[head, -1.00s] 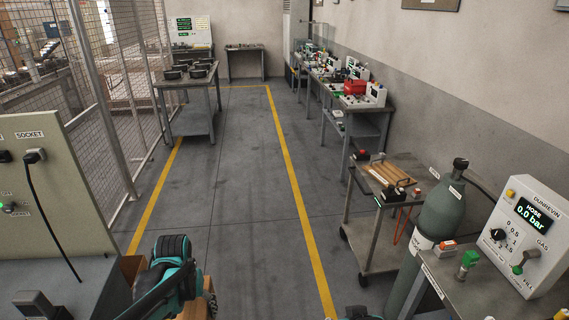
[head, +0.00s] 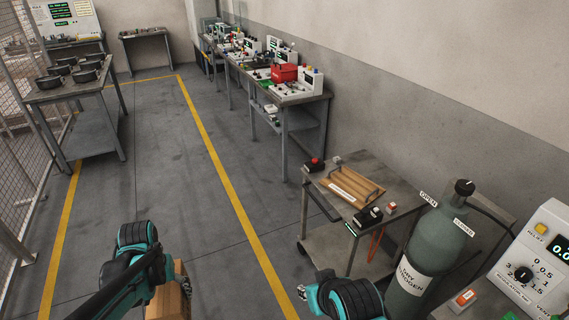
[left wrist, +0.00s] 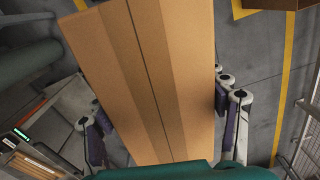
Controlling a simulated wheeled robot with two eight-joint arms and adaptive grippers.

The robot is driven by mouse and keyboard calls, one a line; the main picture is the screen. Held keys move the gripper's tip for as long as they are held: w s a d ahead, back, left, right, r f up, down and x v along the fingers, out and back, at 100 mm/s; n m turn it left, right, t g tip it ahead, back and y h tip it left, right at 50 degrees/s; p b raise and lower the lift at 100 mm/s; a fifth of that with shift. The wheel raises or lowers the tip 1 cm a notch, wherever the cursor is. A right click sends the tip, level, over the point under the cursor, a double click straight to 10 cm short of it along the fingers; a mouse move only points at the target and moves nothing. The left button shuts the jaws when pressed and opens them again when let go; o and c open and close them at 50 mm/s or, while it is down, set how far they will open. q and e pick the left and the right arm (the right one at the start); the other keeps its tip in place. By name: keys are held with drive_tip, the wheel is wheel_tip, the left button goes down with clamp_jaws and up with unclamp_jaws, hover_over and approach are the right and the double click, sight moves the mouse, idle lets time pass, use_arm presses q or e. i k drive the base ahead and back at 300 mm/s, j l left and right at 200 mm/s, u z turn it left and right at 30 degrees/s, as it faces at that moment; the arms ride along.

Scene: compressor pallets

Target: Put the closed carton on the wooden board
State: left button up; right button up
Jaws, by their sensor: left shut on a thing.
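The closed carton (left wrist: 150,70) fills the middle of the left wrist view, brown with a seam along its flaps. My left gripper (left wrist: 165,125) is shut on it, a finger on each side. In the head view, the carton (head: 168,300) shows only partly, behind my left gripper (head: 172,277), held over the floor. The wooden board (head: 345,187), slatted with dark handles and a white label, lies on a grey cart to the right, apart from the carton. My right gripper (head: 308,292) shows partly at the bottom edge; its jaws cannot be made out.
The cart (head: 395,182) also holds a red-button box (head: 314,165) and a small black device (head: 368,218). A green gas cylinder (head: 432,250) stands close to its right. Clear floor lies between the carton and the cart.

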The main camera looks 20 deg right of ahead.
sight(353, 186)
drive_tip(key=i+z, duration=0.4)
drive_tip(key=i, duration=0.15)
drive_tip(key=i+j+z, duration=0.4)
drive_tip(key=i, duration=0.15)
drive_tip(key=i+z, duration=0.25)
drive_tip(key=z, duration=0.2)
drive_tip(key=i+j+z, duration=0.1)
drive_tip(key=i+z, duration=0.15)
drive_tip(key=z, duration=0.25)
drive_tip(key=i+j+z, duration=0.2)
drive_tip(key=z, duration=0.25)
drive_tip(key=i+j+z, duration=0.25)
drive_tip(key=z, duration=0.2)
drive_tip(key=i+j+z, duration=0.15)
drive_tip(key=k+j, duration=0.05)
drive_tip(key=j, duration=0.05)
